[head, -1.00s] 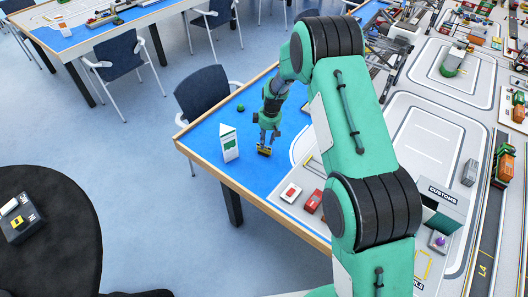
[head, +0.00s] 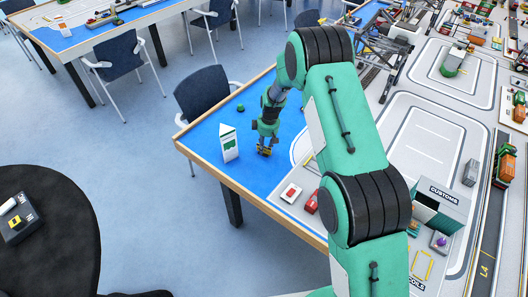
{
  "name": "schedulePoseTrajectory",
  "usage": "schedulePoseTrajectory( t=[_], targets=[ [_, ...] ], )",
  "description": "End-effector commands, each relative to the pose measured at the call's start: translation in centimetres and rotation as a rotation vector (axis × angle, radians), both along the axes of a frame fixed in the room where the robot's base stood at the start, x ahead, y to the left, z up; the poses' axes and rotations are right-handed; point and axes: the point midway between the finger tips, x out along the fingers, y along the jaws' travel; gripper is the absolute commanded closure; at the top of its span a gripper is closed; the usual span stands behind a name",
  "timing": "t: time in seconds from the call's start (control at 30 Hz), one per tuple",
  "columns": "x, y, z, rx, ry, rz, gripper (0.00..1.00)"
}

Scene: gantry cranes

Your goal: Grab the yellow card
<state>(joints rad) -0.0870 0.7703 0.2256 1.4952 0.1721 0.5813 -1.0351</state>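A small yellow and dark thing (head: 264,151) lies on the blue part of the table, right of the white folded sign. It is too small for me to tell if it is a card. My gripper (head: 266,148) points down over it, with its fingertips at or around it. The fingers partly hide it, and I cannot tell if they touch it or have closed on it.
A white folded sign (head: 228,143) with a green picture stands left of my gripper. A small green thing (head: 240,107) lies behind. A red-and-white piece (head: 291,192) and a red one (head: 312,202) are nearer the wooden edge (head: 232,184).

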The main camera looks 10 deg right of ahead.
Motion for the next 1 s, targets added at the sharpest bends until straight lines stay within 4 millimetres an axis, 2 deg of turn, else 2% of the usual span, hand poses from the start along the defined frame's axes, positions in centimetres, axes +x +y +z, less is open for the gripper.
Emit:
schedulePoseTrajectory(
  t=[0.03, 0.2, 0.73, 1.0],
  targets=[
    [0.0, 0.0, 0.0, 0.000, 0.000, 0.000, 0.69],
    [0.0, 0.0, 0.0, 0.000, 0.000, 0.000, 1.00],
    [0.0, 0.0, 0.3, -0.001, -0.001, 0.000, 1.00],
    [0.1, 0.0, 2.4, 0.000, -0.001, 0.000, 1.00]
  ],
)
